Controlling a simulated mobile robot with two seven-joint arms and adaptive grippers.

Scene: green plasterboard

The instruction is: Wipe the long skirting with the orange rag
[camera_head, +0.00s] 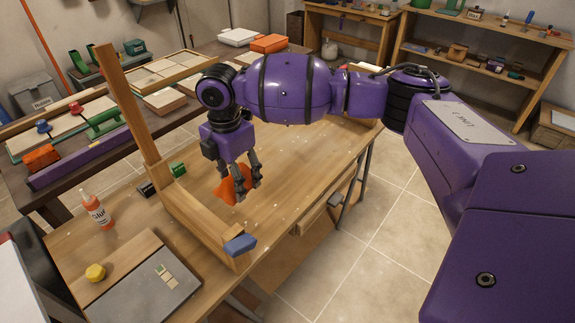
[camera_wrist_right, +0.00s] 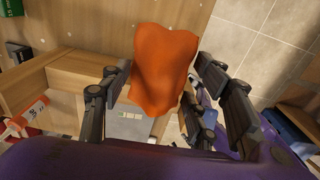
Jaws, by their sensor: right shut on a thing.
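The orange rag (camera_head: 233,188) is held in my right gripper (camera_head: 246,186), just above the wooden workbench. In the right wrist view the rag (camera_wrist_right: 163,68) hangs between the black fingers of the gripper (camera_wrist_right: 165,95). A long wooden skirting (camera_head: 205,220) lies along the bench, with an upright wooden board (camera_head: 128,105) standing at its far left end. The rag is close to the skirting in the head view; I cannot tell whether they touch. A blue block (camera_head: 240,244) sits at the near end of the skirting. My left gripper is not in view.
A green block (camera_head: 177,169) is behind the skirting. The bench (camera_head: 310,165) is clear to the right of the gripper.

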